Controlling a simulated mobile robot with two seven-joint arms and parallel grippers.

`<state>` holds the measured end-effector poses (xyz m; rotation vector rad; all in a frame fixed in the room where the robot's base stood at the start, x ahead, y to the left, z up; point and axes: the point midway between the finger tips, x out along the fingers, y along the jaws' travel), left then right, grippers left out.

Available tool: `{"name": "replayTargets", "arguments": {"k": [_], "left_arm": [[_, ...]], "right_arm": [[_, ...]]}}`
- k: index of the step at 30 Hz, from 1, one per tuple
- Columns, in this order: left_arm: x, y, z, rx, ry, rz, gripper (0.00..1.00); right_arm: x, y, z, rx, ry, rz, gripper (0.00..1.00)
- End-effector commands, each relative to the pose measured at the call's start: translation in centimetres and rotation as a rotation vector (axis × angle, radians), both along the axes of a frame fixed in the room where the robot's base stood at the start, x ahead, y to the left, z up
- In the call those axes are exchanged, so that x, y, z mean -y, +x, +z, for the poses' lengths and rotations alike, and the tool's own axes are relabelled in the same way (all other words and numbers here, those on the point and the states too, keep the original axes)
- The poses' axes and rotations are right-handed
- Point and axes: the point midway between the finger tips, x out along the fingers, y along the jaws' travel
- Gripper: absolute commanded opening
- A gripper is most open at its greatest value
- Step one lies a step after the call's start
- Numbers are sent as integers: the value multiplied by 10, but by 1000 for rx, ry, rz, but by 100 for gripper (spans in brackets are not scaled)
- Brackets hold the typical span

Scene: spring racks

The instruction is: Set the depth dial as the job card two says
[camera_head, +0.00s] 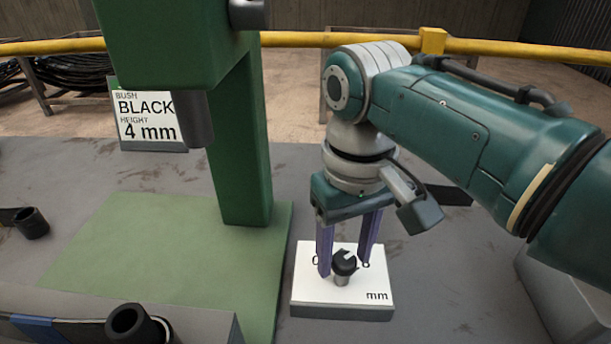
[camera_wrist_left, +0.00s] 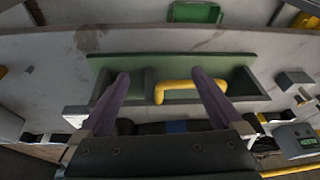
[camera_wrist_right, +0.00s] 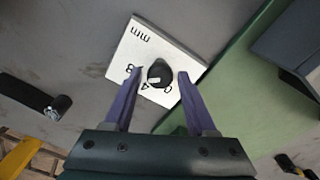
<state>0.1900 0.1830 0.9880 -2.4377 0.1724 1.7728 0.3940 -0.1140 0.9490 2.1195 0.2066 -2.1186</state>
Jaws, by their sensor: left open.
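The depth dial is a black knob (camera_head: 344,262) with a pale pointer mark, on a white plate (camera_head: 378,309) marked "mm". In the right wrist view the knob (camera_wrist_right: 159,70) has 0, 4 and 8 around it; its mark faces roughly the 4, exact setting unclear. My right gripper (camera_head: 346,268) points down, its purple fingers on either side of the knob with gaps, so it is open. A card (camera_head: 150,118) reads "BUSH BLACK HEIGHT 4 mm"; no card number shows. My left gripper (camera_wrist_left: 160,76) is open above a tray (camera_wrist_left: 240,85) and a yellow handle-like piece (camera_wrist_left: 190,86).
A green press column (camera_head: 240,150) and its pale green base (camera_head: 140,240) stand just left of the dial plate. Black bushes (camera_head: 30,224) lie at the left, and another (camera_head: 128,320) stands at the front. A grey box (camera_head: 575,285) is at the right.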

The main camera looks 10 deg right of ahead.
Motion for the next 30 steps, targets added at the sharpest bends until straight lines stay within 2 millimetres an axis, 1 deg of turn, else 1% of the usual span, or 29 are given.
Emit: {"name": "replayTargets", "arguments": {"k": [1,12,14,15,23,30], "left_arm": [[0,0,0,0,-2,2,100],[1,0,0,-1,-4,2,100],[1,0,0,-2,-4,2,100],[1,0,0,-2,-4,2,100],[-1,0,1,-2,3,-2,100],[-2,0,8,-1,7,-5,100]], "right_arm": [[0,0,0,0,0,0,50],[0,0,0,0,0,0,8],[0,0,0,0,0,0,2],[0,0,0,0,0,0,0],[0,0,0,-1,0,6,0],[0,0,2,-2,0,79,0]]}}
